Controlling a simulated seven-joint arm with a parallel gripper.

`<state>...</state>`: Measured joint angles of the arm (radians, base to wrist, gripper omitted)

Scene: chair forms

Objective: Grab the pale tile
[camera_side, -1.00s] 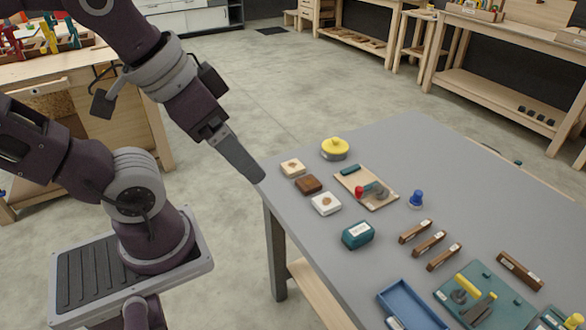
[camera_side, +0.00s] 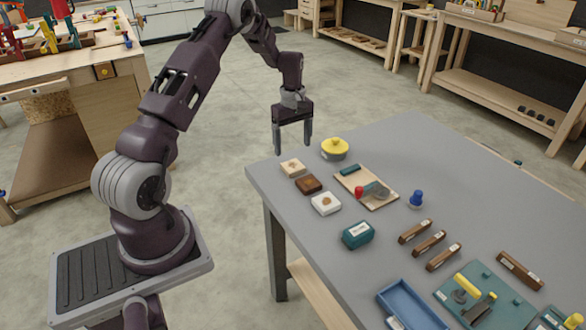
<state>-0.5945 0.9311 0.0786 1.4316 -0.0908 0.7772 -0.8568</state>
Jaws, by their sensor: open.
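Three small square tiles lie in a row near the table's left edge. The farthest is a pale cream tile (camera_side: 292,168) with a small mark on top. A dark brown tile (camera_side: 308,184) lies in the middle. The nearest is a white tile (camera_side: 326,204) with a small mark. My gripper (camera_side: 292,149) is open and points down, its two fingers apart with nothing between them. In the picture its fingertips are just above the cream tile. The gap in height and depth is hard to judge.
A yellow-topped round container (camera_side: 334,149) stands close to the right of my gripper. A board (camera_side: 378,202) with a red-knobbed tool lies right of the tiles. A teal box (camera_side: 357,235) stands in front. The grey table (camera_side: 420,150) is clear at the back.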

